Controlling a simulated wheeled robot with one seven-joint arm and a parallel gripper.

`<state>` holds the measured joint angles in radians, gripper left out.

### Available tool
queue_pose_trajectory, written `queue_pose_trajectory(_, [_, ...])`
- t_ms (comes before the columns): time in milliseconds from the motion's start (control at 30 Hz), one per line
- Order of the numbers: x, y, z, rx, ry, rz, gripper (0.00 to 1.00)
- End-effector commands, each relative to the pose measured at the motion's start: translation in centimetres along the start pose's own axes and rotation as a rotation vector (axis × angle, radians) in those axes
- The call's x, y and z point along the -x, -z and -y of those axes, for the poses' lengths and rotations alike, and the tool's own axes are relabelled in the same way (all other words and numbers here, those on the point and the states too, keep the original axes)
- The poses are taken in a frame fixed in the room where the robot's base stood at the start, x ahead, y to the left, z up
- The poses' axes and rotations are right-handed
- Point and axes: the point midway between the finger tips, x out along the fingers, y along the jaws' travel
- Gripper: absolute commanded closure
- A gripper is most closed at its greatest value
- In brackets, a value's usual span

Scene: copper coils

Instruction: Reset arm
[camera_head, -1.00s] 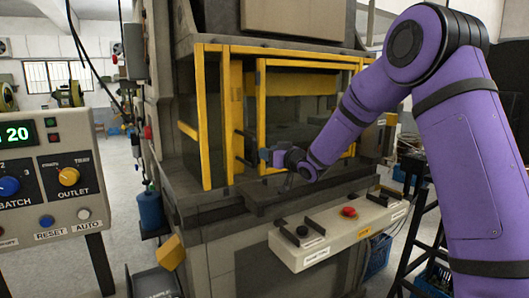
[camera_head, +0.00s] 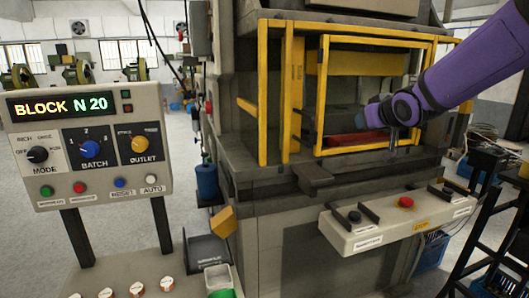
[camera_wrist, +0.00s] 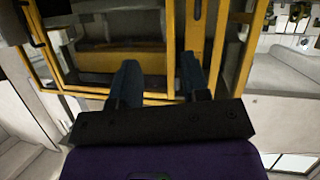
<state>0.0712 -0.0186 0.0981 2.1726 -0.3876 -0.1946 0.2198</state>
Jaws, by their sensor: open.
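My purple arm reaches in from the right in the head view. My gripper (camera_head: 374,115) is in front of the yellow-framed opening of the press (camera_head: 262,100). In the wrist view my gripper (camera_wrist: 160,82) shows two dark blue fingers spread apart, with nothing between them. The yellow frame (camera_wrist: 150,90) lies beyond the fingertips. A red object (camera_head: 352,139) lies inside the press opening, below my gripper and partly hidden by the frame.
A control panel (camera_head: 90,140) reading "BLOCK N 20" stands at left. Several copper coils (camera_head: 137,289) sit below it. A button console (camera_head: 400,222) juts from the press front. A black rack (camera_head: 480,210) stands at right. Grey floor is open behind the panel.

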Motion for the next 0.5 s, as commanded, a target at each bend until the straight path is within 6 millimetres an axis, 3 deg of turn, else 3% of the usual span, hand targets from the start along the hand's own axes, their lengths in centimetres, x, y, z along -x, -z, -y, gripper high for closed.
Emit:
queue_pose_trajectory(33, [2.1,-0.2,-0.2,-0.003,-0.023,0.031,0.58])
queue_pose_trajectory(267, [11.0,-3.6,-0.7,-0.047,-0.101,0.224,0.58])
queue_pose_trajectory(500, [20.2,-8.7,0.1,-0.112,-0.121,0.427,0.58])
